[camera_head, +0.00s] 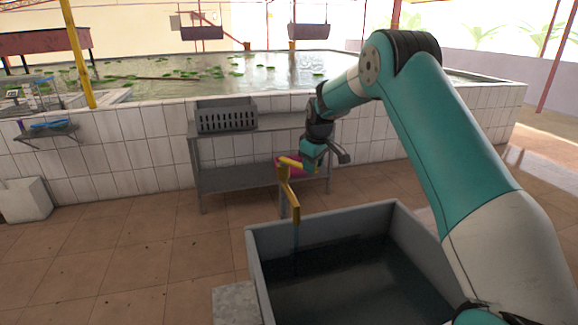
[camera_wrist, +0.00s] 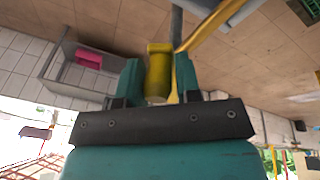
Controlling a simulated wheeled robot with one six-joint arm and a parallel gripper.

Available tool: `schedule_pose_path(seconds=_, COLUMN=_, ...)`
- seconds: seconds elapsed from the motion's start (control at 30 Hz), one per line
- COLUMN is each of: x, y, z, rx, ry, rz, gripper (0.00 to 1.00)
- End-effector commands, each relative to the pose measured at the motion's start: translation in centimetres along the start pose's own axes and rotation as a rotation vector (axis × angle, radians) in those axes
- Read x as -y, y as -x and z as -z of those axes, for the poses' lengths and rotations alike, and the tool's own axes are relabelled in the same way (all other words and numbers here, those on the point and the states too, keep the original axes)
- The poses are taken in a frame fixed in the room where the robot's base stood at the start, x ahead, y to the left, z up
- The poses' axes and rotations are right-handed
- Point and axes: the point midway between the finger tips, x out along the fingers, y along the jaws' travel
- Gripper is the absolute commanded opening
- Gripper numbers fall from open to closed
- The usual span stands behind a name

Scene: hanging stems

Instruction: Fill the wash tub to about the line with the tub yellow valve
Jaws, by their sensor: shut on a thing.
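The grey wash tub (camera_head: 262,272) stands at the front, with dark water (camera_head: 345,285) inside. I cannot make out a fill line on its walls. The yellow tap with its valve (camera_head: 291,190) rises at the tub's far left side, its spout over the tub. A thin bluish stream (camera_head: 296,237) seems to fall from the spout into the tub. My gripper (camera_head: 303,162) is at the top of the tap. In the wrist view, the yellow valve handle (camera_wrist: 159,75) sits between the two teal fingers of my gripper (camera_wrist: 159,80), which is shut on it.
Behind the tap stands a grey metal table (camera_head: 245,182) with a slotted grey crate (camera_head: 227,117) on top. A pink item (camera_wrist: 88,60) lies on its lower shelf. A tiled pond wall (camera_head: 140,150) runs behind.

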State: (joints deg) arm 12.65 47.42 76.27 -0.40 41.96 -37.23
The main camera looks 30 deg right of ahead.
Motion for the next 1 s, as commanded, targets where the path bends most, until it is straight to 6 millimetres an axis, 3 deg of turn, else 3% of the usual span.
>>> schedule_pose_path(seconds=0.33, x=0.5, y=0.1, z=0.2, rx=-0.002, ry=0.005, rz=0.000, gripper=0.11)
schedule_pose_path(seconds=0.7, x=4.0, y=0.4, z=1.0, rx=0.000, ry=0.005, rz=0.001, gripper=0.15)
schedule_pose_path(seconds=1.0, x=4.2, y=0.4, z=0.9, rx=0.003, ry=0.001, rz=0.002, gripper=0.15)
